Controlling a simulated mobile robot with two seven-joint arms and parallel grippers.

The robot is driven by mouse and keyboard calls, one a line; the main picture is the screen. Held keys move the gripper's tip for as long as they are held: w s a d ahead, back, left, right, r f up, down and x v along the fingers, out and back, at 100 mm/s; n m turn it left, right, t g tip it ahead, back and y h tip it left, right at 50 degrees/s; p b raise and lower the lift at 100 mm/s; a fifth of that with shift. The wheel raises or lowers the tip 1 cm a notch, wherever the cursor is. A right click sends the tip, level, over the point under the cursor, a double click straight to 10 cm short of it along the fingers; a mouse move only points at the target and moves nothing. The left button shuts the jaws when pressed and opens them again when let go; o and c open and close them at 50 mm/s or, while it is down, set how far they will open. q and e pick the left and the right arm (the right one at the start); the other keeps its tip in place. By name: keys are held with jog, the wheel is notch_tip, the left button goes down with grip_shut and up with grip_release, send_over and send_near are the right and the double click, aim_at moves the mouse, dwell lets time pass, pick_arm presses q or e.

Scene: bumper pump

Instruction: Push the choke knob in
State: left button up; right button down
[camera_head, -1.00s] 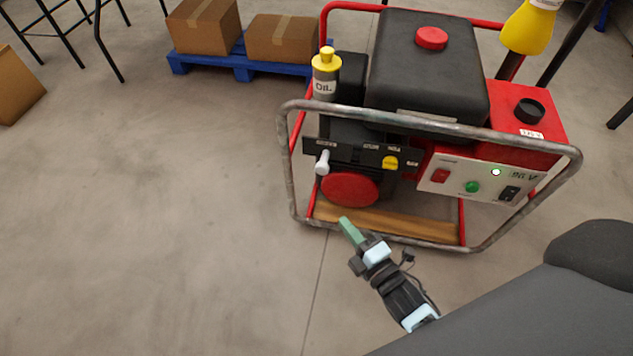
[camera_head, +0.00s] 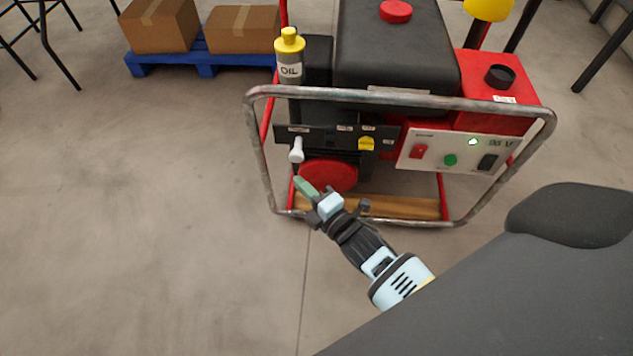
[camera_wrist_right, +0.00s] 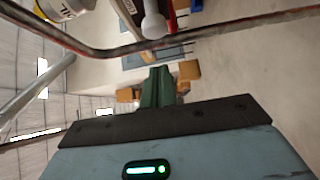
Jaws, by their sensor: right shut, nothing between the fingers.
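The generator (camera_head: 398,50) has a dark panel strip (camera_head: 330,135) with a pale grey-white knob (camera_head: 297,152) at its left end, which looks like the choke knob, and a yellow knob (camera_head: 366,143) to its right. The strip's labels are too small to read. My right gripper (camera_head: 306,188) is shut and empty, its green fingers pointing up-left, just below the pale knob in the picture. In the right wrist view, the pale knob (camera_wrist_right: 153,24) is above the green fingertips (camera_wrist_right: 158,85), with a visible gap. My left gripper is out of view.
The grey tube frame (camera_head: 400,98) runs around the generator's front; its bar also crosses the right wrist view (camera_wrist_right: 215,29). A red disc (camera_head: 328,174) is below the strip. An oil bottle (camera_head: 289,70) stands above it. The floor at left is clear, with boxes on a blue pallet (camera_head: 207,62) behind.

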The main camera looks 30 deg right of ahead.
aim_at(295, 159)
jog(key=shift+w+d+b, duration=0.2)
jog(key=shift+w+d, duration=0.15)
jog(key=shift+w, duration=0.35)
jog(key=shift+w+d+b, duration=0.2)
jog(key=shift+w+d, duration=0.15)
jog(key=shift+w, duration=0.4)
jog(key=shift+w+d+b, duration=0.2)
jog(key=shift+w+d, duration=0.15)
jog(key=shift+w, duration=0.35)
jog(key=shift+w+d, duration=0.2)
jog(key=shift+w, duration=0.15)
jog(key=shift+w+d+r+b, duration=0.1)
jog(key=shift+w+d+b, duration=0.1)
jog(key=shift+w+d, duration=0.3)
jog(key=shift+w+d+b, duration=0.15)
jog(key=shift+w+d, duration=0.15)
jog(key=shift+w, duration=0.3)
